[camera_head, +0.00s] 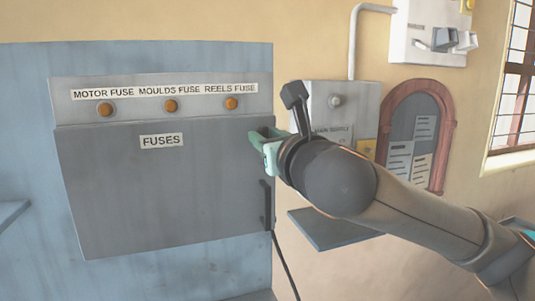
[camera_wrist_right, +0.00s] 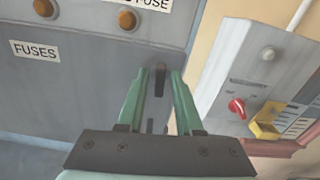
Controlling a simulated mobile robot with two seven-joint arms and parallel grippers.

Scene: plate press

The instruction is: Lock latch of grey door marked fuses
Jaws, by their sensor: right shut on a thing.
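The grey door (camera_head: 150,205) marked FUSES is on the left, and it looks closed. Its label also shows in the right wrist view, on the door (camera_wrist_right: 70,85). My right gripper (camera_head: 259,140) is at the door's upper right edge. In the right wrist view its green fingers (camera_wrist_right: 159,74) are on either side of the small dark latch (camera_wrist_right: 159,82), shut on it. The latch is mostly hidden by the gripper in the head view. My left gripper is not in view.
A dark door handle (camera_head: 266,205) stands out below my right gripper. Orange indicator lamps (camera_head: 170,105) sit above the door. A grey box (camera_head: 345,108) with a red knob (camera_wrist_right: 237,108) is on the wall at right, above a grey shelf (camera_head: 330,232).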

